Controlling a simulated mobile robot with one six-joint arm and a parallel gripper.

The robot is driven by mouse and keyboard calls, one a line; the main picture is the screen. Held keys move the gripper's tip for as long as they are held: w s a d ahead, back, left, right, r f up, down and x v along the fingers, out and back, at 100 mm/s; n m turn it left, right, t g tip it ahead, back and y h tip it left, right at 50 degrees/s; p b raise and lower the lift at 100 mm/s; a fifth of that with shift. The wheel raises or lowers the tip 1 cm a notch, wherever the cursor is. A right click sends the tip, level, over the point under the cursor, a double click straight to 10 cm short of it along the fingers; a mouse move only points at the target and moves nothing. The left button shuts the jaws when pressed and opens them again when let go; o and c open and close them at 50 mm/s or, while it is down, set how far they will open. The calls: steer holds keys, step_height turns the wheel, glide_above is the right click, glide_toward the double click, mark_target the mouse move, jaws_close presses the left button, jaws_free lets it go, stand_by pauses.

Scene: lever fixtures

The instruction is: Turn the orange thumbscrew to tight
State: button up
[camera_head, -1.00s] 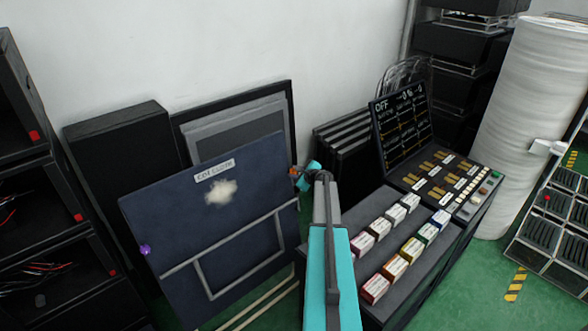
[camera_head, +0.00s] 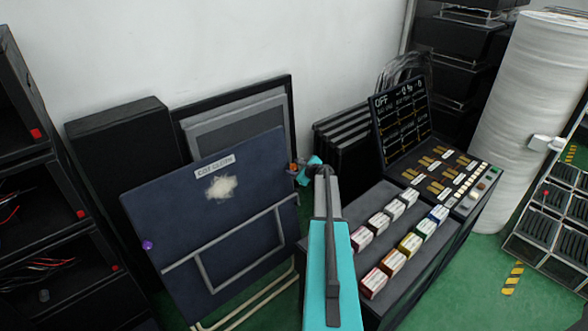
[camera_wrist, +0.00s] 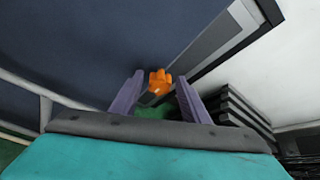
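The orange thumbscrew (camera_head: 293,168) is at the right edge of the dark blue board (camera_head: 180,260) labelled "COT CLOTH". In the wrist view the lobed orange thumbscrew (camera_wrist: 160,81) appears between the tips of my gripper's two purple fingers (camera_wrist: 160,75). The fingers are apart, with a gap on each side of the thumbscrew, and no contact shows. In the head view my gripper (camera_head: 301,171) is beside the board's right edge, close to the thumbscrew; its fingers are too small to make out there. The thumbscrew's shaft is hidden.
A purple knob (camera_head: 147,245) is at the board's left edge. Dark framed panels (camera_head: 240,120) lean against the wall behind. A console (camera_head: 450,180) with coloured boxes stands right of my arm. Dark shelving (camera_head: 60,210) stands at the left. Green floor is open at the lower right.

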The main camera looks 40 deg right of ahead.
steer(key=shift+s+r, duration=0.1)
steer(key=shift+s, duration=0.05)
steer(key=b+v, duration=0.3)
steer(key=v, duration=1)
steer(key=shift+s, duration=0.3)
steer(key=shift+a, duration=0.1)
steer(key=shift+a, duration=0.1)
stand_by(0.5)
